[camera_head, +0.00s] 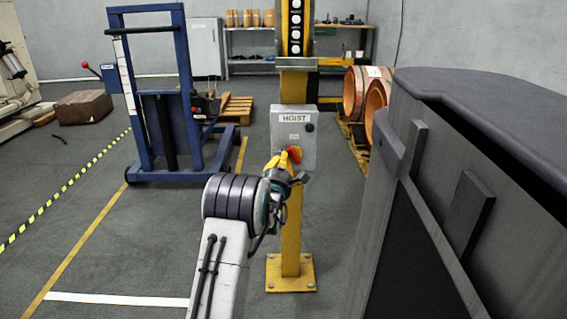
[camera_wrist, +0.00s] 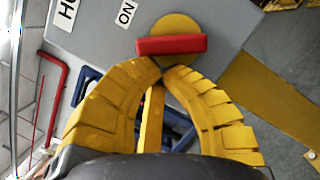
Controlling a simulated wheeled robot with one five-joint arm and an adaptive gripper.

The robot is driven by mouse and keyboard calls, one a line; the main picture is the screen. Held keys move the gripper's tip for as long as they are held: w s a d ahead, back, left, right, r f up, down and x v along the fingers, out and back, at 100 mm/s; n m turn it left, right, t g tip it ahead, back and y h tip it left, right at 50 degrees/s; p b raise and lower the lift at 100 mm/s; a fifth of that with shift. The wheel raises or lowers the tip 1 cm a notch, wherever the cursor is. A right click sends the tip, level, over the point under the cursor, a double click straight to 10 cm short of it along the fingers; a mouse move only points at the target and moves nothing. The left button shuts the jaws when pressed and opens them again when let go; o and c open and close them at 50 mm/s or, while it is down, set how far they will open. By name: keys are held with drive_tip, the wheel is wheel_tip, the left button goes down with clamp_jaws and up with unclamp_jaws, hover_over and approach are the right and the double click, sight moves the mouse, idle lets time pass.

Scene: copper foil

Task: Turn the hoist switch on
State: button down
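The hoist switch is a grey box (camera_head: 281,132) labelled HOIST on a yellow post. Its red handle (camera_head: 295,155) sits on a yellow round plate, which shows in the wrist view (camera_wrist: 172,24). In the wrist view the red handle (camera_wrist: 172,44) lies crosswise in the picture, near a tilted ON label (camera_wrist: 126,13). My gripper (camera_wrist: 162,70) has its two yellow fingertips brought together just below the handle in that view, with nothing seen between them. I cannot tell whether they touch it. In the head view my gripper (camera_head: 288,160) partly hides the handle and plate.
Copper foil rolls (camera_head: 356,94) lie on a pallet behind the post at right. A large grey cabinet-like body (camera_head: 480,150) fills the right side.

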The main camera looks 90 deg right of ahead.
drive_tip(key=shift+r, duration=0.75)
drive_tip(key=shift+f, duration=0.2)
idle(1.1)
